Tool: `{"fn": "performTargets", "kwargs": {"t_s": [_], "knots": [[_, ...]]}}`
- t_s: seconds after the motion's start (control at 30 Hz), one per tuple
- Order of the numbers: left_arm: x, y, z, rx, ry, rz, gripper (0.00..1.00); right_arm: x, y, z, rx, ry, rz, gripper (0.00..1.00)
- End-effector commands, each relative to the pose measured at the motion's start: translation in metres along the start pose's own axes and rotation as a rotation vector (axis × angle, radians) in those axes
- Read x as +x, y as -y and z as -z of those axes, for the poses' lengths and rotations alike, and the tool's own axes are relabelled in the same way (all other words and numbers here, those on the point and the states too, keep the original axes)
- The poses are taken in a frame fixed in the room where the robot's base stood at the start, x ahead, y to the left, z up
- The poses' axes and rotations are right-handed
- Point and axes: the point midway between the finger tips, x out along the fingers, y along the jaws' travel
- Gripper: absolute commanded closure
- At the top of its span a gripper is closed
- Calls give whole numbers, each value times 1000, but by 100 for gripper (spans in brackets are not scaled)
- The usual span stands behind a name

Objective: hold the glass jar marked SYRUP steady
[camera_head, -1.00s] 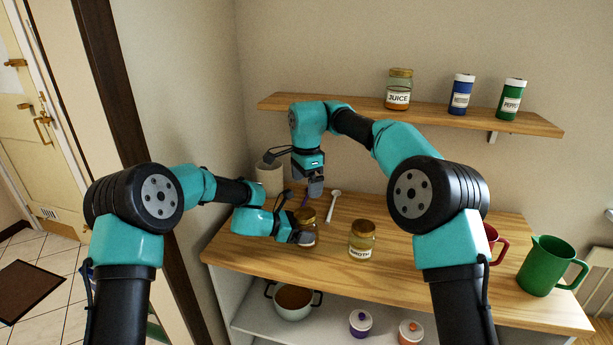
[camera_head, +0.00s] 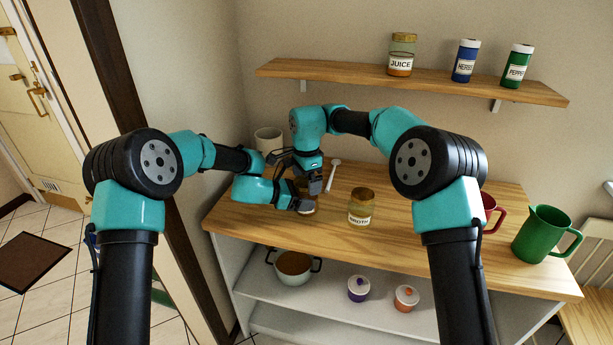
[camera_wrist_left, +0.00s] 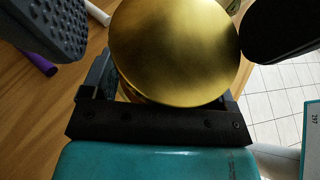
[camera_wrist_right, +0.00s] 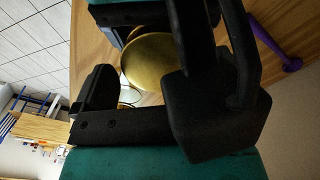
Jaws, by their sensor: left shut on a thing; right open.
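A glass jar (camera_head: 307,209) with a gold lid stands on the wooden counter at the back left. Its label is hidden, so I cannot read it. My left gripper (camera_head: 302,204) is shut around the jar from the left. The round lid fills the middle of the left wrist view (camera_wrist_left: 178,50). My right gripper (camera_head: 314,186) is open, pointing down just above the jar's lid. In the right wrist view the lid (camera_wrist_right: 150,62) shows between its dark fingers. I cannot tell whether they touch it.
A BROTH jar (camera_head: 361,208) stands right of the held jar. A white spoon (camera_head: 333,174) lies behind, and a pale canister (camera_head: 268,140) stands at the back left. A red mug (camera_head: 490,212) and green jug (camera_head: 541,235) stand at the right. The counter's front middle is clear.

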Motion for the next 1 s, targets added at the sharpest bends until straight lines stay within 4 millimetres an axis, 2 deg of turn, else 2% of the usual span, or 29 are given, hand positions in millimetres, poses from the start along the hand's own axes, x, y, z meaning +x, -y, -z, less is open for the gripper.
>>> {"fn": "performTargets", "kwargs": {"t_s": [0.07, 0.67, 0.87, 1.0], "knots": [[0, 0, -1, 1, 1, -1, 86, 0, 0, 0, 0, 0, 0, 1], [0, 0, -1, 1, 1, -1, 86, 0, 0, 0, 0, 0, 0, 58], [0, 0, -1, 1, 1, -1, 86, 0, 0, 0, 37, 0, 2, 59], [0, 0, -1, 1, 1, -1, 86, 0, -2, 0, 156, -1, 9, 59]]}}
